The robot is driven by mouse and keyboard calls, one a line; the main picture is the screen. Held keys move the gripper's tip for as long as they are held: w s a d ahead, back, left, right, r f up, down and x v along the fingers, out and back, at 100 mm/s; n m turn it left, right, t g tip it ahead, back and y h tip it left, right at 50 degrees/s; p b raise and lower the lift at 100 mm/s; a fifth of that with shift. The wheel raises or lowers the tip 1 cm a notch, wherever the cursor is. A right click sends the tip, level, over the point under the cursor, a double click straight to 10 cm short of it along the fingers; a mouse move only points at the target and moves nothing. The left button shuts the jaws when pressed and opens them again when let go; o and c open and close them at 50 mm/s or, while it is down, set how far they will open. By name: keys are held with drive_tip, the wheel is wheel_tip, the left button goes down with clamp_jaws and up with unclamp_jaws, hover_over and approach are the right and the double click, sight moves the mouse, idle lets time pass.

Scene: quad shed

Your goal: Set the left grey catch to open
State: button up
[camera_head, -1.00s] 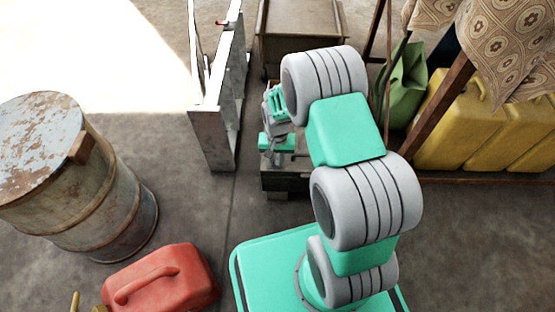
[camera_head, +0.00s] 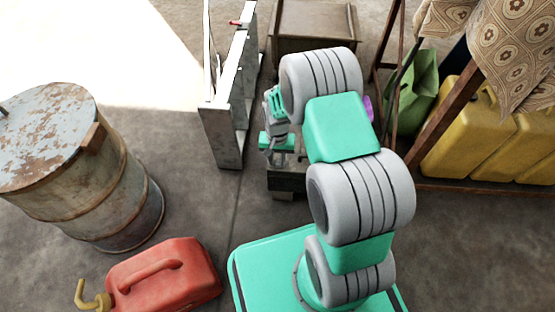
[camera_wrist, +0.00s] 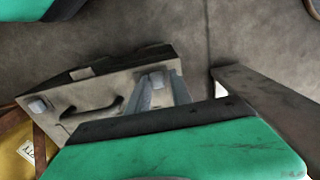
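A grey-beige case (camera_wrist: 70,120) with a dark handle (camera_wrist: 95,112) fills the left of the wrist view. One grey catch (camera_wrist: 38,106) sits on its front, left of the handle. Another grey catch (camera_wrist: 157,78) shows right of the handle, between my fingers. The wrist picture looks turned over against the head view, so this one seems to be the left catch. My gripper (camera_wrist: 162,92) has its fingers apart around it; contact cannot be told. In the head view my gripper (camera_head: 279,158) is over the case (camera_head: 287,182), which it partly hides.
A metal frame (camera_head: 230,110) stands close left of my gripper. A brown cabinet (camera_head: 313,25) is behind.

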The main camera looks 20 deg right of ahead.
drive_tip(key=shift+o, duration=1.4)
drive_tip(key=shift+r, duration=0.1)
wheel_tip(320, 180, up, 8)
drive_tip(key=p, duration=0.3)
wheel_tip(320, 180, up, 32)
drive_tip(key=r+n+t+p, duration=0.1)
drive_tip(key=n+t+p, duration=0.1)
drive_tip(key=p, duration=1.6)
hover_over(277, 162)
drive_tip(key=s+a, duration=0.1)
drive_tip(key=s, duration=0.3)
drive_tip(key=s+r+n+p, duration=0.1)
drive_tip(key=s+r+p, duration=0.2)
drive_tip(key=r+p, duration=0.2)
drive_tip(key=s+r+p, duration=0.4)
drive_tip(key=r+p, duration=0.1)
drive_tip(key=r, duration=0.6)
drive_tip(key=s+a+r+n+t+p, duration=0.1)
drive_tip(key=s+r+p, duration=0.3)
drive_tip(key=r, duration=0.5)
drive_tip(key=shift+n+p, duration=0.3)
drive_tip(key=shift+p, duration=0.5)
